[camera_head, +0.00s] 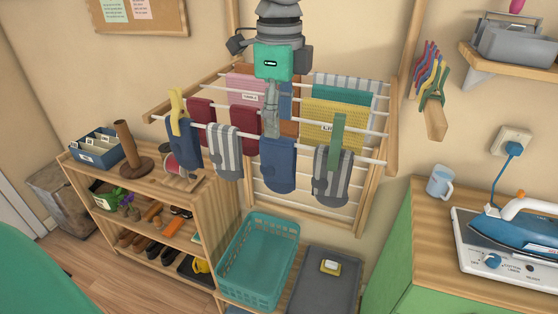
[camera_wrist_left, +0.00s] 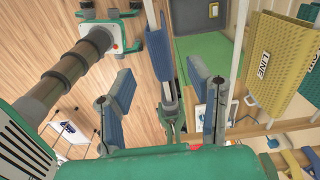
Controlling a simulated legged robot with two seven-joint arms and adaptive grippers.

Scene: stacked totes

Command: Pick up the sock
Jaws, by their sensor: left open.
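Several socks hang over the front rail of a wooden drying rack (camera_head: 391,110): a blue sock (camera_head: 184,152) with a yellow peg, a grey-striped sock (camera_head: 224,152), a plain blue sock (camera_head: 278,165) and a striped sock (camera_head: 333,180) with a green peg. Dark red socks (camera_head: 201,116) hang on a rail behind. My left gripper (camera_head: 271,130) points down just above the plain blue sock. In the left wrist view its blue-padded fingers (camera_wrist_left: 162,95) are wide apart, with a blue sock (camera_wrist_left: 158,55) and a rail showing between them, not gripped. My right gripper is out of view.
Yellow cloth (camera_head: 330,112) and pink cloth (camera_head: 244,88) hang behind the socks. Below stands an empty teal basket (camera_head: 258,262). A shelf (camera_head: 222,225) with shoes is left; a green cabinet with an iron (camera_head: 520,232) and mug (camera_head: 440,182) is right.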

